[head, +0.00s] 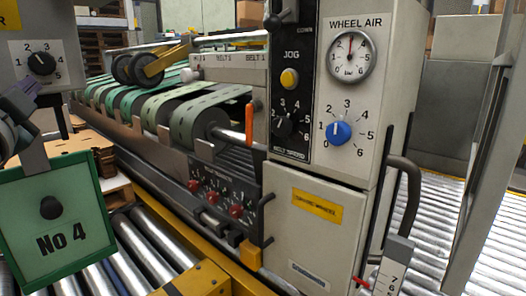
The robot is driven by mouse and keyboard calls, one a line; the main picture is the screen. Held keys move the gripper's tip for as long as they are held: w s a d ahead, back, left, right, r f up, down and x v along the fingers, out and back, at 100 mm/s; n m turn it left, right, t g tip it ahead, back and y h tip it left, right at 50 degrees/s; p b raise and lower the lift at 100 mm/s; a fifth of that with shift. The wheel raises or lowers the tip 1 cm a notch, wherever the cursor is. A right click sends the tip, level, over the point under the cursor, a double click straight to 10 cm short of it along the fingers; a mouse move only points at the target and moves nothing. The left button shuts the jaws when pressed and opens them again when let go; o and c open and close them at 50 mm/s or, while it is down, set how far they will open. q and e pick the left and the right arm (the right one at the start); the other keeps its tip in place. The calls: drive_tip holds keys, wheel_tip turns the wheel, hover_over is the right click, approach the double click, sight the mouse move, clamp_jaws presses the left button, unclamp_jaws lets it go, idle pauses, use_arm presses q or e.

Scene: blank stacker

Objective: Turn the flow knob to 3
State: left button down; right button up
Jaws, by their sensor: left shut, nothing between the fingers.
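No label reading "flow" is legible. A blue knob (339,132) sits on the light panel headed WHEEL AIR, inside a printed scale from 0 to 6. Its white mark points up and slightly left, seemingly near 2; the exact setting is hard to read. Above it is a round gauge (351,55) with a red needle pointing nearly straight up. My left gripper (20,112) is at the far left edge, partly cut off, shut and empty, far from the blue knob. My right gripper is not in view.
A black knob (284,126) and a yellow JOG button (289,78) are on the dark panel beside it. Another black knob (41,63) is at far left. A green No 4 plate (85,215) hangs below my left gripper. An orange-handled lever (249,124) sticks out left of the panel.

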use_arm(q)
drive_tip(key=shift+w+a, duration=0.45)
drive_tip(key=shift+a, duration=0.15)
drive_tip(key=shift+w+d+r, duration=0.1)
drive_tip(key=shift+d+r, duration=0.1)
drive_tip(key=shift+r, duration=0.15)
idle(0.6)
drive_tip(key=shift+r, duration=0.15)
drive_tip(key=shift+s+a+r+p, duration=0.3)
drive_tip(key=shift+s+r+p, duration=0.05)
drive_tip(key=shift+r+p, duration=0.35)
drive_tip(key=shift+s+a+f, duration=0.2)
drive_tip(key=shift+s, duration=0.05)
drive_tip(key=s+d, duration=0.4)
drive_tip(key=shift+d+p, duration=0.2)
drive_tip(key=shift+p, duration=0.2)
